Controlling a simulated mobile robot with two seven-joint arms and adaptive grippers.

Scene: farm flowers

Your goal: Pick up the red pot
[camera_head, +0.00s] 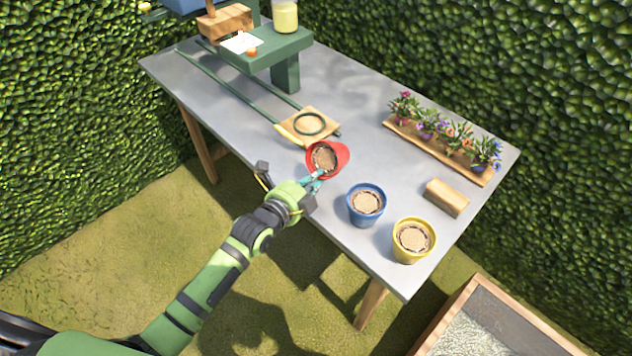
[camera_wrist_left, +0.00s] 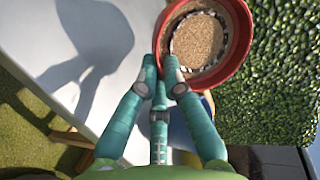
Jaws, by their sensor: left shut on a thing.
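The red pot (camera_head: 341,152) is a round pot with a brown, soil-like disc inside, near the front edge of the grey table. It looks slightly tilted. My left gripper (camera_head: 316,180) is at its near side, with its teal fingers shut on the pot's rim. In the left wrist view the red pot (camera_wrist_left: 244,50) fills the upper right, and the fingertips of my left gripper (camera_wrist_left: 168,72) meet at its rim. The pot's underside is hidden, so I cannot tell whether it touches the table. My right gripper is not in view.
A blue pot (camera_head: 365,206) and a yellow pot (camera_head: 414,241) stand to the right along the table's front edge. A wooden square with a dark ring (camera_head: 309,124) lies just behind the red pot. A flower tray (camera_head: 412,138) and a wooden block (camera_head: 446,197) are farther right. Hedges border the table.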

